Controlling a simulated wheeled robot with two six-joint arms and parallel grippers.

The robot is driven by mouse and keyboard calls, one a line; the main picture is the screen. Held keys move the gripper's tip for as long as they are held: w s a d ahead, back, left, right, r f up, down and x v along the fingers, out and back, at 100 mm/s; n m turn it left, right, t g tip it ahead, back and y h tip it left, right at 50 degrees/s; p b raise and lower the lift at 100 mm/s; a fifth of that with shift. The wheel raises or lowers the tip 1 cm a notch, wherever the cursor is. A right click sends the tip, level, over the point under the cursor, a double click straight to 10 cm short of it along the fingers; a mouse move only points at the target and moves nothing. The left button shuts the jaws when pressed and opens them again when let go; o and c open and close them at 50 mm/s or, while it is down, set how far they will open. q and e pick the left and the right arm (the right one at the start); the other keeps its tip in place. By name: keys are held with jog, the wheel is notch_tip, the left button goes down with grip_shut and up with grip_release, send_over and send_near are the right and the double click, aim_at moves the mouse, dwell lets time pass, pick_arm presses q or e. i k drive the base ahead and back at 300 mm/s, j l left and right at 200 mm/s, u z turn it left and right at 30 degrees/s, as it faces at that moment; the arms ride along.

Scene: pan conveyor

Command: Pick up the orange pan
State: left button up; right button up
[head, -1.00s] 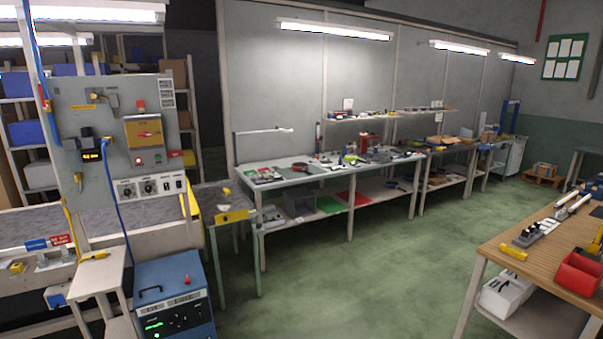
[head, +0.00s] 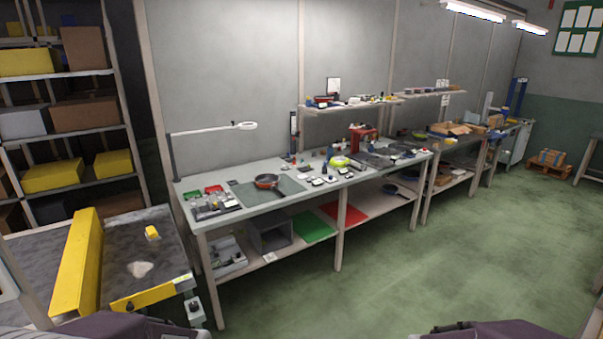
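A small pan with an orange rim and a dark inside (head: 266,181) sits on a grey-green mat (head: 290,186) on the long workbench. Its dark handle points to the right and toward me. The pan is some way off, past the front edge of the bench. Neither of my grippers is in view. Only dark purple parts of my own body show along the bottom edge.
The workbench (head: 228,220) holds small parts trays, a lamp and many tools. A conveyor end with a yellow guard (head: 78,265) stands at the front left. Shelves with boxes (head: 60,120) stand behind it. Green floor (head: 400,270) is clear in front of the bench.

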aim_at(264, 180)
jog(key=i+u, duration=0.1)
jog(key=i, duration=0.4)
jog(key=i+l+u, duration=0.1)
jog(key=i, duration=0.35)
jog(key=i+l+u, duration=0.1)
jog(key=i, duration=0.4)
jog(key=i+l+u, duration=0.1)
jog(key=i, duration=0.4)
jog(key=i+l+u, duration=0.1)
jog(key=i+l, duration=0.15)
jog(key=i, duration=0.2)
jog(key=i+l+u, duration=0.1)
jog(key=i, duration=0.35)
jog(key=i+l+u, duration=0.55)
jog(key=i+l, duration=0.3)
